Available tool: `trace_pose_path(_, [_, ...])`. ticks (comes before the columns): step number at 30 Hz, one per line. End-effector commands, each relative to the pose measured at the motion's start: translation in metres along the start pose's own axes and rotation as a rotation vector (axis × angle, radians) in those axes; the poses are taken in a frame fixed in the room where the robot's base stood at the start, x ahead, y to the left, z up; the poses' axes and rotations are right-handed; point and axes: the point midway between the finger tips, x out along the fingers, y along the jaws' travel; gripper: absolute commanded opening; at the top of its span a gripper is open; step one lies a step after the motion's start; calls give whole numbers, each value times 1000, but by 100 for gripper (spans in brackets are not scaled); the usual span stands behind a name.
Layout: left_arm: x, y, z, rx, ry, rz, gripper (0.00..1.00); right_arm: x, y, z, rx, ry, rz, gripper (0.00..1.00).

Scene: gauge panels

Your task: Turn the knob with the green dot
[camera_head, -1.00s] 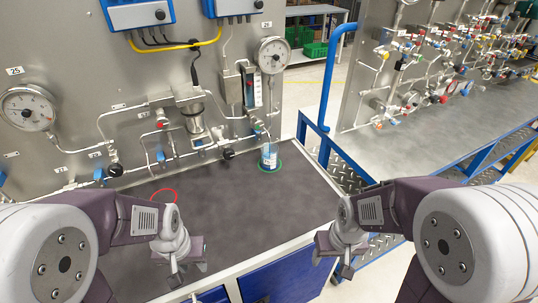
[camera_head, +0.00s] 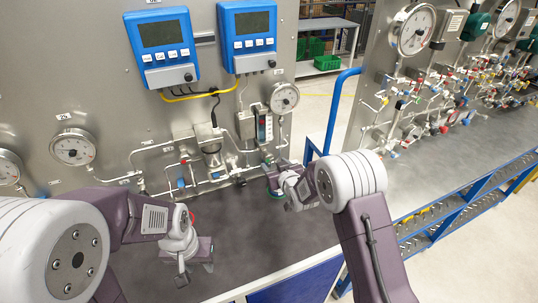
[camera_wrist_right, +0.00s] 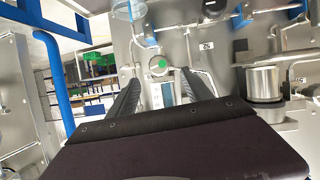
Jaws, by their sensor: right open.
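In the right wrist view, which looks upside down, a round grey knob with a green dot (camera_wrist_right: 158,65) sits on the panel by one end of the flow meter (camera_wrist_right: 166,94). It lies between the fingertips of my open right gripper (camera_wrist_right: 160,80), a short way ahead; I cannot tell contact. In the head view, my right gripper (camera_head: 271,179) is close to the panel, below the flow meter (camera_head: 264,126), and the knob is not clearly visible there. My left gripper (camera_head: 195,266) is open and empty over the dark bench (camera_head: 250,235).
Pipes and valves line the panel (camera_head: 100,40). Gauges (camera_head: 284,98) and blue control boxes (camera_head: 162,47) are mounted on it. A blue rail (camera_head: 335,105) stands right of the panel. The bench front is clear.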

Motion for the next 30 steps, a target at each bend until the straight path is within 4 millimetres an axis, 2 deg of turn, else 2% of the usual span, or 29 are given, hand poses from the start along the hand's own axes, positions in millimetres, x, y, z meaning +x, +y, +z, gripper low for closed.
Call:
trace_pose_path(6, [-21, 0, -2, 0, 1, 0, 36, 41, 0, -2, 0, -3, 0, 58])
trace_pose_path(12, [-30, 1, -3, 0, 1, 0, 36, 71, 1, -1, 1, -2, 1, 58])
trace_pose_path(18, [-32, 1, -4, 0, 1, 0, 36, 82, 1, 0, 1, -2, 1, 58])
trace_pose_path(25, [-32, 1, -4, 0, 1, 0, 36, 82, 1, 1, 1, -2, 1, 58])
trace_pose_path(30, [-32, 1, -4, 0, 1, 0, 36, 82, 1, 1, 1, -2, 1, 11])
